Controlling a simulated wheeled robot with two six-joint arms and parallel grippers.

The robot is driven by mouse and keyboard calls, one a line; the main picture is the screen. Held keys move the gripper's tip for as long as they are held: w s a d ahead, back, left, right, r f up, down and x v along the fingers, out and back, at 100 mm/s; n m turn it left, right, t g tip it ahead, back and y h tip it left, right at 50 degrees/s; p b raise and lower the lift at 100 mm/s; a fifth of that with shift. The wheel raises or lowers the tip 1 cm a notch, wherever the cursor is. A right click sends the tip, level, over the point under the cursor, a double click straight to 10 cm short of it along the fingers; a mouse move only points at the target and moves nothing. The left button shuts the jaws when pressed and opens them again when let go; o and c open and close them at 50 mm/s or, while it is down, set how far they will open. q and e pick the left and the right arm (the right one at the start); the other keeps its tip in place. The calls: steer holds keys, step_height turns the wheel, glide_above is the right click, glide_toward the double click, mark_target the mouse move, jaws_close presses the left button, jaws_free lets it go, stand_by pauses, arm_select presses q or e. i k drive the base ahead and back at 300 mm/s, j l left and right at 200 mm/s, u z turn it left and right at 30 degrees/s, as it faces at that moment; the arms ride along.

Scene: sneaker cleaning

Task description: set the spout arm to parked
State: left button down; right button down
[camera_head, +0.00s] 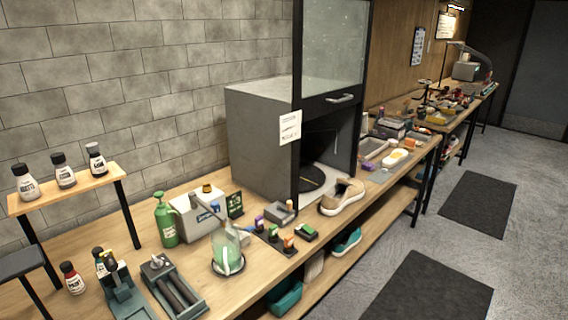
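A white dispenser box (186,222) with a blue label stands on the wooden bench. A pale grey arm (209,211), which looks like the spout arm, slants from the top of the box down to the right. Its far end is over or beside a clear jar of green liquid (225,256); I cannot tell which. The jar stands on a dark round base in front of the box. Neither of my grippers is in view.
Several small coloured blocks (288,243) lie right of the jar. A grey cabinet (258,140) and a tan sneaker (341,197) are further right. Grey clamp-like tools (174,288) lie in front.

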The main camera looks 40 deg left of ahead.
mark_target(206, 205)
steer(key=u, duration=1.05)
